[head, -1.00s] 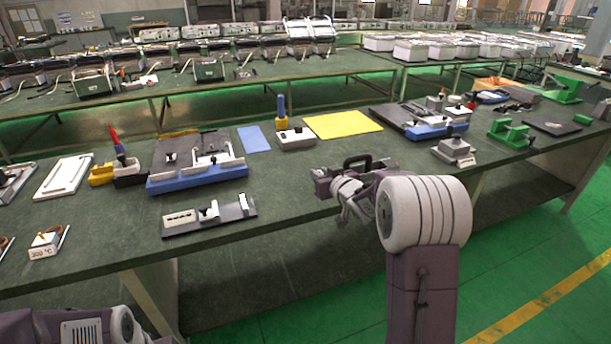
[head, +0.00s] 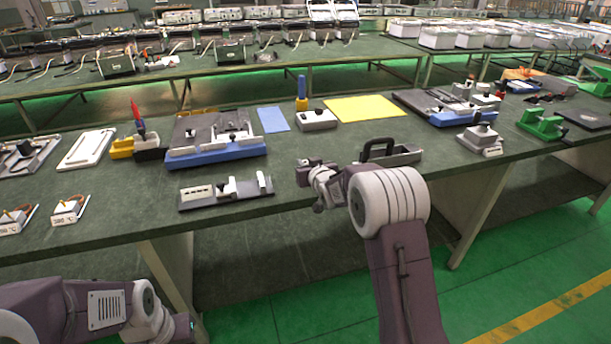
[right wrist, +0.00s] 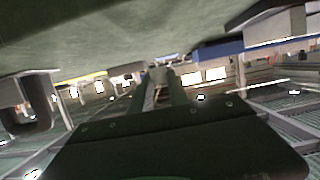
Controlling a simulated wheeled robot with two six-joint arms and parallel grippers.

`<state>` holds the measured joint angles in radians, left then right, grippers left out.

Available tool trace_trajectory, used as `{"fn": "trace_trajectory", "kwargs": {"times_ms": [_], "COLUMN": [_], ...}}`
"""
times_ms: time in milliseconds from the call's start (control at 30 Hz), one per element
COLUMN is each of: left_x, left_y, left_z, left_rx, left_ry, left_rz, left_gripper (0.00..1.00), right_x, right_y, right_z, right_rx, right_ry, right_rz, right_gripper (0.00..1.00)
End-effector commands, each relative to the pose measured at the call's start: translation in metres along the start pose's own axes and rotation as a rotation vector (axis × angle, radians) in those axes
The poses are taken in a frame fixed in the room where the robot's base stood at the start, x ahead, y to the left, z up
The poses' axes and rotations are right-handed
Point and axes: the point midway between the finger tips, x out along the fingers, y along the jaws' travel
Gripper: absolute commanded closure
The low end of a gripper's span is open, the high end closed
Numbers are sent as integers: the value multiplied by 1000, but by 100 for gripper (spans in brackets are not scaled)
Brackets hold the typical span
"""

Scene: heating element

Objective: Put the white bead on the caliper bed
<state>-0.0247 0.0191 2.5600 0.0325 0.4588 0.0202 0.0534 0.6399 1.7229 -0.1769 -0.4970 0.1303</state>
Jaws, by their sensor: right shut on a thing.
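The caliper bed (head: 200,204) is a dark flat plate near the front edge of the bench in the head view, with a white slotted block and white jaws on it. My right gripper (head: 306,172) is to the right of it, apart from it and low over the bench. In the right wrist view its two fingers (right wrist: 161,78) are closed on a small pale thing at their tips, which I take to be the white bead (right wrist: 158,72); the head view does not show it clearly. My left arm is at the lower left, its fingers not visible.
A grey tray with a black handle (head: 405,155) stands just behind my right wrist. A blue-based fixture (head: 215,157) lies behind the caliper bed. Labelled heater blocks (head: 68,211) stand at the left. The bench between gripper and caliper bed looks clear.

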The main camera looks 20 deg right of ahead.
Motion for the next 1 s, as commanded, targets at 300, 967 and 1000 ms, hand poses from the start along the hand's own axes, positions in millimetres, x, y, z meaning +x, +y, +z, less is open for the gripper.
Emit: {"fn": "trace_trajectory", "kwargs": {"times_ms": [300,967,1000], "left_x": [7,12,12], "left_y": [0,0,0], "left_z": [1,1,1], "left_rx": [0,0,0], "left_ry": [0,0,0], "left_rz": [0,0,0], "left_gripper": [64,64,64], "right_x": [9,13,13], "right_y": [-1,-1,-1], "right_z": [27,39,39], "right_rx": [0,0,0], "right_ry": [-3,0,0], "right_rz": [0,1,1], "right_gripper": [100,57,57]}}
